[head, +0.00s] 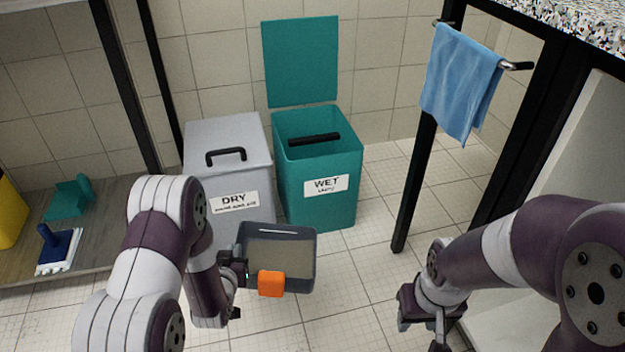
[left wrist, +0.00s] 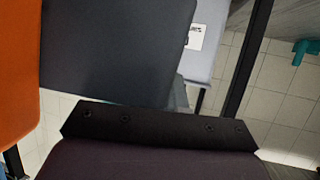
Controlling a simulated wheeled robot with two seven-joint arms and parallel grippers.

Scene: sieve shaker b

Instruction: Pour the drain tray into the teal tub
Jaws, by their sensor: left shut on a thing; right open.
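The drain tray (head: 303,262) is a dark grey open box with an orange tab (head: 271,283) on its near side and tan-brown contents inside. My left gripper (head: 240,270) is shut on its left side and holds it in front of the bins. In the left wrist view the tray's dark wall (left wrist: 110,50) fills the upper left. The teal tub (head: 318,190), labelled WET, stands behind the tray with its lid (head: 300,62) raised; a dark bar shows at its opening. The tray is apart from the tub, nearer to me. My right gripper (head: 430,325) is open and empty at the lower right.
A grey bin labelled DRY (head: 228,140) with a closed, handled lid stands left of the tub. A blue towel (head: 462,80) hangs on a rail at the right, by a black table leg (head: 414,190). A low shelf at left holds a blue brush (head: 58,245). Floor right of the tub is clear.

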